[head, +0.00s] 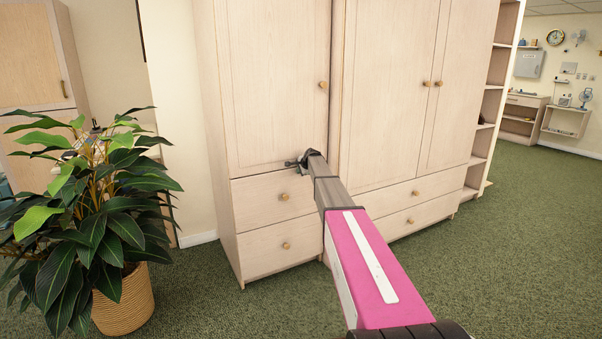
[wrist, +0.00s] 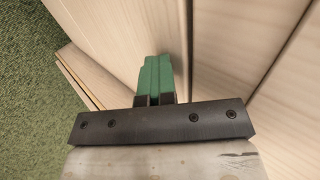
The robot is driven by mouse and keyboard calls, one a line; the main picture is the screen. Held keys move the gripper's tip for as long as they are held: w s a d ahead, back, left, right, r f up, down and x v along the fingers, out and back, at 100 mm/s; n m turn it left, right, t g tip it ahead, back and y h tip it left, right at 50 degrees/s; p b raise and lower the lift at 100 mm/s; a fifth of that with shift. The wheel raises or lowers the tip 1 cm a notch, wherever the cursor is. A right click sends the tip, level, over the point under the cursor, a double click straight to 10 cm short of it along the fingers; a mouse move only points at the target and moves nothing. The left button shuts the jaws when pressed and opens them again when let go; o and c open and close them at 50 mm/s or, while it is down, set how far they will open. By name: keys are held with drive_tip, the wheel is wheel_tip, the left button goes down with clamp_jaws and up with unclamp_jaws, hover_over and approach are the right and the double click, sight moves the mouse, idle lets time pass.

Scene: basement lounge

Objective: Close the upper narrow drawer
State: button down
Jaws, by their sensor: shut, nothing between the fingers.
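The upper narrow drawer (head: 262,202) is in the left, narrow wardrobe, under its single door, with a round wooden knob (head: 284,197). In the head view its front looks nearly flush; I cannot tell whether a small gap is left. My gripper (head: 291,163) is at the drawer's top edge, near the bottom of the door, partly hidden by my wrist. In the wrist view its green fingers (wrist: 158,75) are together and empty, close to pale wood panels; contact cannot be told. A wood edge with a thin dark line (wrist: 80,80) shows at the left there.
A lower narrow drawer (head: 275,248) is below. A wider wardrobe (head: 385,100) with two doors and two drawers stands to the right. A potted plant (head: 122,300) stands at the left. Green carpet is clear in front and to the right.

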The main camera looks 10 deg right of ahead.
drive_tip(key=shift+w+a, duration=0.1)
drive_tip(key=shift+w, duration=0.25)
drive_tip(key=s+d+r, duration=0.3)
drive_tip(key=s+r, duration=0.3)
drive_tip(key=s, duration=0.6)
drive_tip(key=s+a+f+n+g, duration=0.25)
drive_tip(key=s+f, duration=0.45)
drive_tip(key=s, duration=0.5)
drive_tip(key=s+a+f+n+g, duration=0.2)
drive_tip(key=s+a+f+n, duration=0.2)
drive_tip(key=s+f, duration=0.5)
drive_tip(key=s+a+f+n+g+h, duration=0.1)
drive_tip(key=s+n, duration=0.1)
drive_tip(key=s, duration=0.8)
drive_tip(key=s+a+f+n+g+h, duration=0.1)
drive_tip(key=s+f+n+g, duration=0.1)
drive_tip(key=s, duration=0.9)
drive_tip(key=s+a+f+n+g+h, duration=0.1)
drive_tip(key=s+n, duration=0.3)
drive_tip(key=s, duration=0.7)
drive_tip(key=shift+f, duration=0.75)
drive_tip(key=shift+g, duration=0.25)
